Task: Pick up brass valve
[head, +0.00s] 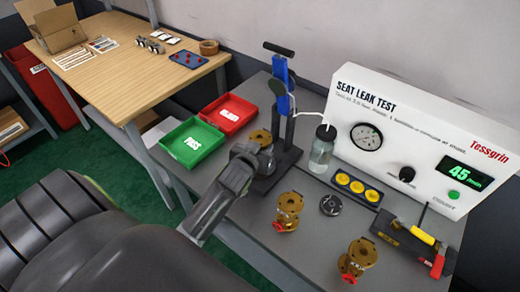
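Several brass valves are in view. One brass valve (288,210) with a red handle stands upright on the grey bench. A second brass valve (360,254), also with a red part, stands nearer the front edge. A third brass valve (260,137) shows only its round top at the black clamp fixture; its body is mostly hidden behind my gripper. My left gripper (257,158) is right at this third valve. Whether its fingers touch or grip the valve cannot be made out. My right gripper is not in view.
The leak test panel (440,140) stands along the back. A clear bottle (322,150), yellow round parts (357,187), a black disc (330,205) and a red-and-yellow-handled tool (425,240) are nearby. Green (191,143) and red (230,112) trays lie left. A wooden table (130,75) stands beyond.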

